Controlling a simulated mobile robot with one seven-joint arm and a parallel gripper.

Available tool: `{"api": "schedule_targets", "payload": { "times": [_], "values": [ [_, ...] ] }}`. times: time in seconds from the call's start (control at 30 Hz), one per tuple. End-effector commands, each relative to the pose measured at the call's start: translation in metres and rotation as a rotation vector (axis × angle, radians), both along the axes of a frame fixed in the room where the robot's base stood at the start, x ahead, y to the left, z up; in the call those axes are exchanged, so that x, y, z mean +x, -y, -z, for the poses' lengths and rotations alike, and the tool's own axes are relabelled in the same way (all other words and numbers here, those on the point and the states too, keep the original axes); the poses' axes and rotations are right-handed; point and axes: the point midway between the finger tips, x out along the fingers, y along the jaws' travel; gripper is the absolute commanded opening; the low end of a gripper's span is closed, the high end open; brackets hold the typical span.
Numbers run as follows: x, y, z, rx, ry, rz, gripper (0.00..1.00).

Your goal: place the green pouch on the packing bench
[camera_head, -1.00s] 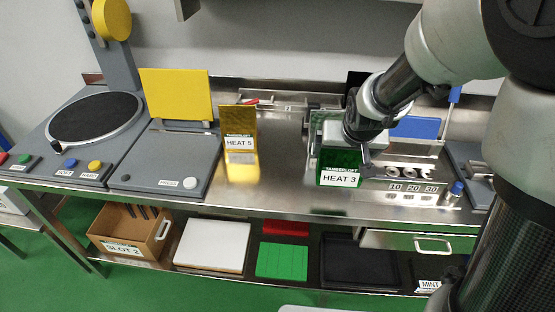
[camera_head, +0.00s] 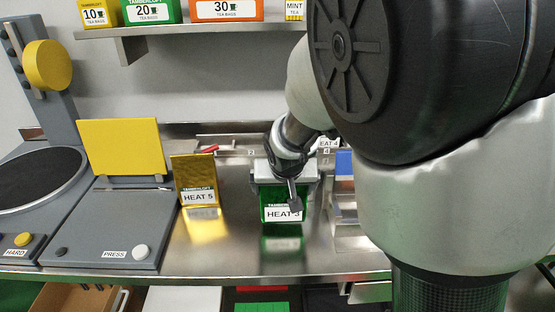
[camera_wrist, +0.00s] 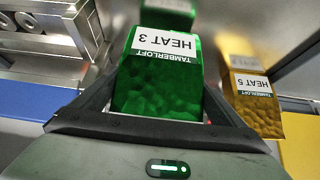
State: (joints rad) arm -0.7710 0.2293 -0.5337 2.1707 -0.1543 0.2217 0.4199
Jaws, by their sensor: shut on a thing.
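The green pouch (camera_head: 283,206), labelled HEAT 3, is upright over the steel packing bench (camera_head: 222,254). A small gap shows between its lower edge and its green reflection, so it appears to be just above the steel. My gripper (camera_head: 286,180) is shut on the pouch from above and behind. In the wrist view, the pouch (camera_wrist: 160,78) sits between the two dark fingers of my gripper (camera_wrist: 155,108), its label facing away from the palm. The pouch's upper part is partly hidden by my gripper in the head view.
A gold HEAT 5 pouch (camera_head: 195,180) stands just left, with bare steel between. Further left is a grey press (camera_head: 105,225) with a raised yellow lid (camera_head: 122,147). A metal rack (camera_head: 347,215) stands right. A shelf (camera_head: 150,30) with boxes hangs above.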

Motion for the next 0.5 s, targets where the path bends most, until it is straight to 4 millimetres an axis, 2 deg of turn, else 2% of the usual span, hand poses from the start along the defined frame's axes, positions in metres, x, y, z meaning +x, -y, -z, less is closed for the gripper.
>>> {"api": "schedule_targets", "payload": {
  "times": [0.03,0.13,0.5],
  "values": [
    [0.000,0.001,0.011,-0.002,-0.002,0.001,0.66],
    [0.000,0.001,0.024,-0.001,-0.002,0.002,0.66],
    [0.000,0.000,0.029,0.000,0.000,0.000,0.66]
  ]
}}
